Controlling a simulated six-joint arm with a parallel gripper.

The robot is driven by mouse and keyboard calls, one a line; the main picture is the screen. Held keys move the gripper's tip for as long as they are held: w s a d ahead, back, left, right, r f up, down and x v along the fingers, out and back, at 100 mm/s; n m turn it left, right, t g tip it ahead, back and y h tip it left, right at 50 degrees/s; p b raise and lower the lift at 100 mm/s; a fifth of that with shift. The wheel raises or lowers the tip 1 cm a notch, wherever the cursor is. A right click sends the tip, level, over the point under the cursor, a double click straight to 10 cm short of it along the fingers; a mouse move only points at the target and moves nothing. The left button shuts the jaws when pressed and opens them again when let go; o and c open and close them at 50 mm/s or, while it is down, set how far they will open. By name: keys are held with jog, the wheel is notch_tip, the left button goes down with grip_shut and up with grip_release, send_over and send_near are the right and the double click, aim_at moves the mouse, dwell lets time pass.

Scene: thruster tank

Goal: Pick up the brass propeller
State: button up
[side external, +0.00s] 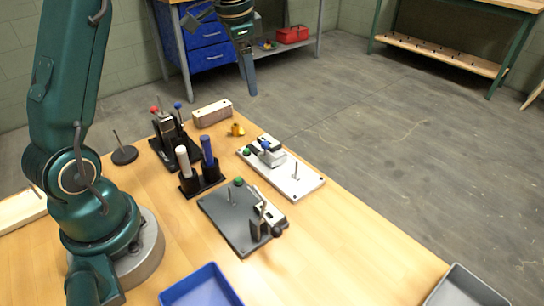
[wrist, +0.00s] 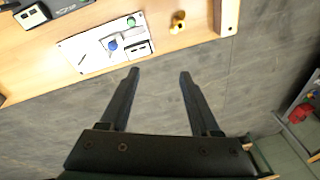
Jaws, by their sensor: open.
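The small brass propeller (side external: 236,130) stands on the wooden table near its far edge, between the wooden block and the white plate. In the wrist view the brass propeller (wrist: 178,25) is at the top, beyond my fingertips. My gripper (side external: 249,90) is raised high, past the table's far edge. In the wrist view my gripper (wrist: 158,74) has its two fingers apart, with only bare floor between them. Nothing is held, and the gripper is well clear of the propeller.
The wooden block (side external: 212,113) stands close beside the propeller. A white plate (side external: 305,184) with fittings lies on its other side. A black holder (side external: 190,187) with white and blue cylinders and a dark plate (side external: 221,220) stand nearer. A blue tray (side external: 203,288) is in front.

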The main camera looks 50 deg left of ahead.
jog(key=n+g, duration=0.1)
send_over(236, 135)
jog(key=w, duration=0.2)
notch_tip(236, 135, down, 7)
jog(key=shift+s+d+f, duration=0.1)
jog(key=shift+s+f, duration=0.05)
jog(key=shift+f, duration=0.05)
jog(key=shift+n+g+h, duration=0.3)
jog(key=shift+g+h, duration=0.1)
jog(key=shift+g, duration=0.2)
jog(key=f, duration=0.4)
jog(key=s+a+f, duration=0.1)
jog(key=f, duration=0.1)
jog(key=shift+s+f, duration=0.1)
jog(key=shift+f, duration=0.75)
grip_shut()
